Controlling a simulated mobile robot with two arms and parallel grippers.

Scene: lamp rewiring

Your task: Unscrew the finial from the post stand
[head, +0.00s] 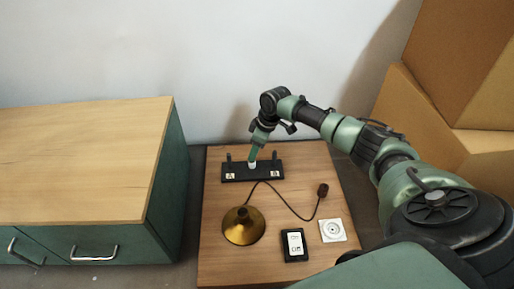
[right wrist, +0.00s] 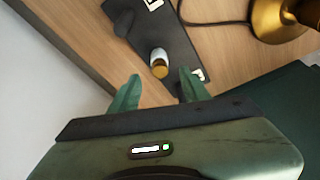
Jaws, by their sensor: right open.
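The post stand (head: 265,174) is a long black base at the back of the wooden table, with short dark posts and small white labels near its ends. A pale post stands near its middle, partly hidden by my gripper in the head view. In the right wrist view the post (right wrist: 158,53) carries a small brass finial (right wrist: 160,71) on its end. My right gripper (right wrist: 158,88) is open and empty above the stand. Its green fingers lie to either side of the finial's line, and the finial appears just beyond the fingertips, not gripped. My left gripper is not in view.
A brass lamp shade (head: 243,226), a dark cord ending in a brown plug (head: 323,190), a black device (head: 295,245) and a white square plate (head: 332,230) lie on the table (head: 217,268). A green cabinet (head: 85,160) stands left. Cardboard boxes (head: 420,110) stand right.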

